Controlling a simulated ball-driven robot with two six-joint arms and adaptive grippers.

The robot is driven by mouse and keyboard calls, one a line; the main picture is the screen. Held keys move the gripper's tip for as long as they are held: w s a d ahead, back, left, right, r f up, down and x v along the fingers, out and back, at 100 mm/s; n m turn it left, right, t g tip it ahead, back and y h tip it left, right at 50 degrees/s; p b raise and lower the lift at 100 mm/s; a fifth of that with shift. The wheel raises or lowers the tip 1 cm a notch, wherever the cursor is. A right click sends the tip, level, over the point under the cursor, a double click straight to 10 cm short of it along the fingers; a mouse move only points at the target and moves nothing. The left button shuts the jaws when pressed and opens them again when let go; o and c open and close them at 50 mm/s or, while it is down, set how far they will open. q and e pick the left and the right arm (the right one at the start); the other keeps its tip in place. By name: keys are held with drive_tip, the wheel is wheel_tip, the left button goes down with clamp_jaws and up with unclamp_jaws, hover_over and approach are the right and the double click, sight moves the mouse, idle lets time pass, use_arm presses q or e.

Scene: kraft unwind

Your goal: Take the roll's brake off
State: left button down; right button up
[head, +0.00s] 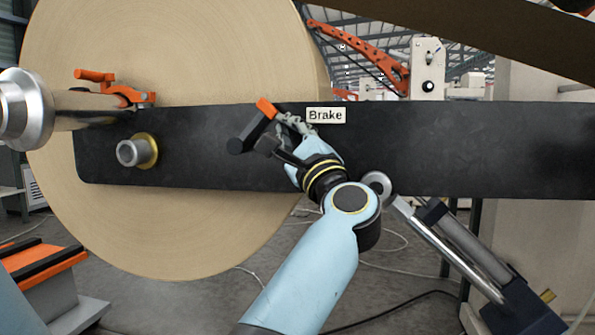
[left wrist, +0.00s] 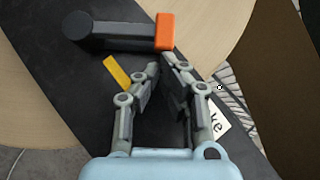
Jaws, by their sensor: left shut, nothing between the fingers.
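The brake lever (head: 246,132) is a short black handle with an orange end, mounted on the black arm beam (head: 450,140) in front of the big kraft roll (head: 170,235). It also shows at the top of the left wrist view (left wrist: 118,36), with its orange end to the right. A "Brake" label (head: 326,115) is just right of it. My left gripper (head: 272,138) is at the lever, its fingers shut and empty. In the left wrist view the fingertips (left wrist: 162,66) are just below the orange end; I cannot tell whether they touch it. My right gripper is out of view.
A yellow mark (left wrist: 116,73) lies on the beam beside the fingers. An orange clamp lever (head: 95,75) and a metal shaft are at the left. A piston (head: 455,250) runs below the beam at right. An orange and black stand (head: 45,262) is at lower left.

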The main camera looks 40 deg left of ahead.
sight(277, 110)
use_arm(q)
drive_tip(key=r+n+g, duration=0.1)
drive_tip(key=r+n+h, duration=0.1)
drive_tip(key=a+r+n+g, duration=0.1)
drive_tip(key=n, duration=0.1)
drive_tip(key=shift+s+g, duration=0.3)
drive_tip(key=shift+s, duration=0.1)
drive_tip(key=shift+a+r+h, duration=0.1)
drive_tip(key=shift+a+h, duration=0.05)
drive_tip(key=shift+h, duration=0.25)
drive_tip(key=shift+s+n, duration=0.1)
drive_tip(key=shift+n, duration=0.2)
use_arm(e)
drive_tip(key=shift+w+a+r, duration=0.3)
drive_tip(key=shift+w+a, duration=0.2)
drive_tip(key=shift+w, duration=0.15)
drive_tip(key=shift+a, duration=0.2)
